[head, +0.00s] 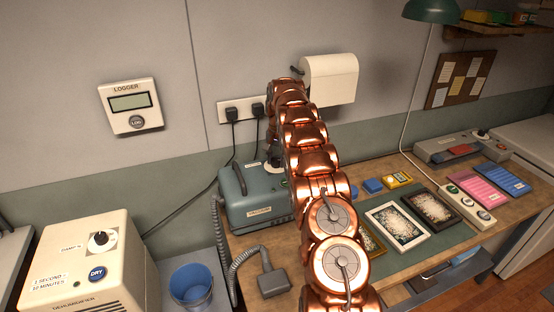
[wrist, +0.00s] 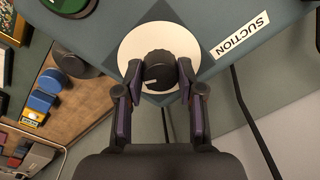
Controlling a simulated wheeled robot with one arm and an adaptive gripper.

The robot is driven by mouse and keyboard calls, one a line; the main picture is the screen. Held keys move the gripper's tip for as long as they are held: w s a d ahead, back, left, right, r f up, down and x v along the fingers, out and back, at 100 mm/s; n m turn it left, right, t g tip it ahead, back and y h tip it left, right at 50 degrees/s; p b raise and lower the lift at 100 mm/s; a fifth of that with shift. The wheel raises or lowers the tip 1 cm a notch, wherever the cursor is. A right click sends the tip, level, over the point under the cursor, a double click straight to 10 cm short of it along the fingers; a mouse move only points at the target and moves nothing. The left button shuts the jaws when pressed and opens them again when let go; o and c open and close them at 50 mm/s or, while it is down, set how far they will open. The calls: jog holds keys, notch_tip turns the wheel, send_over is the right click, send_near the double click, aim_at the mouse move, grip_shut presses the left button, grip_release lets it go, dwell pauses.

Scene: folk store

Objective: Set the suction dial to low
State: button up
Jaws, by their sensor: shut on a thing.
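The black suction dial (wrist: 158,66) sits on a white round plate (wrist: 133,50) on the blue-grey unit (wrist: 190,14), beside a "SUCTION" label (wrist: 240,35). A short white mark on the dial points to the left in the wrist view. No low or high markings are readable. My gripper (wrist: 160,77) is shut on the dial, with one finger on each side of its knob. In the head view the blue-grey unit (head: 259,212) stands at the left end of the bench, and my arm hides the dial and most of my gripper.
A grey hose (head: 219,240) runs from the unit to a flat nozzle (head: 272,284). Plugs and black cables hang from a wall socket (head: 240,108) behind. A cream dehumidifier (head: 90,262) stands at left.

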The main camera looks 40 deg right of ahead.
jog(key=shift+f+n+b, duration=0.1)
jog(key=shift+n+b, duration=0.9)
jog(key=n+b, duration=0.1)
jog(key=n, duration=0.1)
jog(key=shift+n, duration=0.3)
jog(key=n, duration=0.2)
jog(key=shift+n, duration=0.4)
jog(key=n, duration=0.3)
jog(key=shift+r+n+p, duration=0.25)
jog(key=shift+n+p, duration=0.05)
jog(key=shift+p, duration=0.1)
jog(key=n+p, duration=0.2)
jog(key=n, duration=0.4)
jog(key=shift+w+g, duration=0.1)
jog(key=shift+g, duration=0.2)
jog(key=n, duration=0.6)
jog(key=shift+n+p, duration=0.3)
jog(key=shift+n, duration=0.1)
